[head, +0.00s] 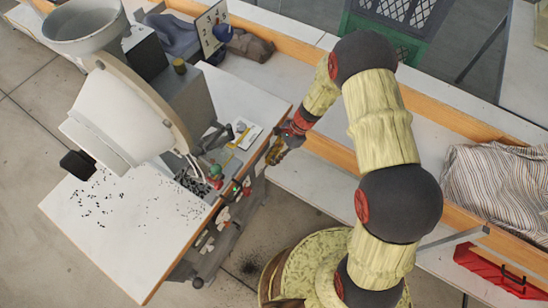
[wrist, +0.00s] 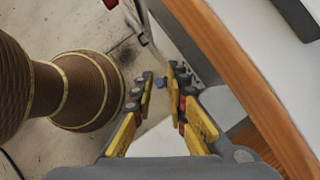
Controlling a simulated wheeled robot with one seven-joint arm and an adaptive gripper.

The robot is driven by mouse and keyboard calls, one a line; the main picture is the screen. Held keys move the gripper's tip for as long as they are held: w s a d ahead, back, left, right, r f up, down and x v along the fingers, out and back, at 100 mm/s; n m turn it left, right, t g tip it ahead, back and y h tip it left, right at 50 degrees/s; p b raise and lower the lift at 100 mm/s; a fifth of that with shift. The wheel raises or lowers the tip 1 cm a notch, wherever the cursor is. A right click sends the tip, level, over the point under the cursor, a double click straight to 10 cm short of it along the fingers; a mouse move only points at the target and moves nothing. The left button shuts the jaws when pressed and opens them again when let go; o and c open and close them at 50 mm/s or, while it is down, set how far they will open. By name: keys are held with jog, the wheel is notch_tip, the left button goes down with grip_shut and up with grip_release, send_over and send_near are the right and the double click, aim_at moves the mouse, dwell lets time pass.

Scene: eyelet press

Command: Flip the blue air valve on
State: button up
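My gripper (head: 275,152) is just off the right edge of the press table in the head view. In the wrist view my gripper (wrist: 161,78) is open, its yellow-padded fingers a small gap apart.
The eyelet press (head: 125,110) stands on the white table (head: 130,235), with small dark eyelets scattered about. A wood-edged bench (head: 455,120) runs behind my arm. Striped cloth (head: 495,185) and a red rack (head: 495,272) lie at right. A wooden edge (wrist: 235,70) runs close right of the fingers.

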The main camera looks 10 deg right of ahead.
jog(key=v, duration=1.1)
jog(key=shift+d+r, duration=0.25)
jog(key=shift+w, duration=0.1)
jog(key=s+d+r+n+g+h, duration=0.1)
jog(key=s+d+r+n, duration=0.2)
jog(key=s+n, duration=0.35)
jog(key=s+d+r+n+t+h, duration=0.1)
jog(key=s+r, duration=0.4)
jog(key=r, duration=0.5)
jog(key=s+d+r+n+t+h, duration=0.2)
jog(key=s+r+n+t, duration=0.2)
jog(key=r, duration=0.6)
jog(key=s+d+r+n+t+h, duration=0.1)
jog(key=s+d+r+n+t, duration=0.1)
jog(key=s+r, duration=0.5)
notch_tip(320, 180, up, 4)
jog(key=shift+r+n+t+h, duration=0.1)
jog(key=shift+n+t+h, duration=0.3)
jog(key=shift+t, duration=0.4)
jog(key=shift+s, duration=0.1)
